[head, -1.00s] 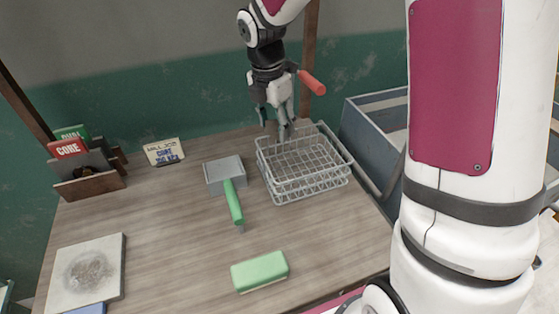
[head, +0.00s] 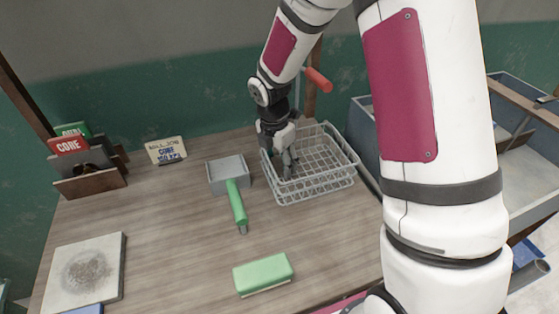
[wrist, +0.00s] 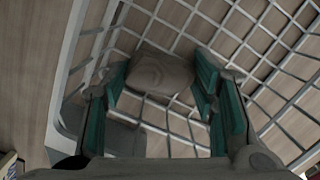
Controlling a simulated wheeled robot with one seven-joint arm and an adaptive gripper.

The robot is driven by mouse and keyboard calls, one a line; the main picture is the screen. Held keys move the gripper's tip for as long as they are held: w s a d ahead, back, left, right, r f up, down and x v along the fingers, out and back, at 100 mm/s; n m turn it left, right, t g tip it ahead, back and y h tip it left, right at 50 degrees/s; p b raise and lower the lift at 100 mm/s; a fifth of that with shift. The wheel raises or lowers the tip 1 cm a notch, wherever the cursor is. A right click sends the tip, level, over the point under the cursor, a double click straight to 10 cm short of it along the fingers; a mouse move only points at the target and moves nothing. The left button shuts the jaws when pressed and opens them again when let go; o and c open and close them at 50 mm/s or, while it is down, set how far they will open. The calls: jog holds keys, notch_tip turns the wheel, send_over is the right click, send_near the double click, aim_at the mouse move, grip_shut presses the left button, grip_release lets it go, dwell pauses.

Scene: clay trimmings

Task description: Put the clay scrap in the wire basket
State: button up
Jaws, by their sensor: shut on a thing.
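The wire basket (head: 318,193) stands at the back right of the wooden table. My gripper (head: 287,172) points down into its left part, with the fingertips below the rim level as far as I can tell. In the wrist view my gripper (wrist: 160,84) has its green-padded fingers on either side of a grey-brown clay scrap (wrist: 160,70) and is shut on it. The basket's wire mesh (wrist: 232,42) spreads around and beneath the scrap. Whether the scrap touches the mesh is unclear. In the head view the fingers hide the scrap.
A grey pan (head: 229,174) with a green handle (head: 237,204) lies left of the basket. A green block (head: 263,274) is at the front, and a pale slab (head: 105,258) at the left. A card rack (head: 92,178) and a sign (head: 166,150) stand behind. A blue bin (head: 362,125) is right.

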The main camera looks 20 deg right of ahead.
aim_at(276, 167)
jog(key=o, duration=0.9)
jog(key=shift+f, duration=0.1)
notch_tip(276, 167, up, 12)
jog(key=a+p, duration=0.1)
jog(key=shift+s+a, duration=0.15)
jog(key=shift+s, duration=0.15)
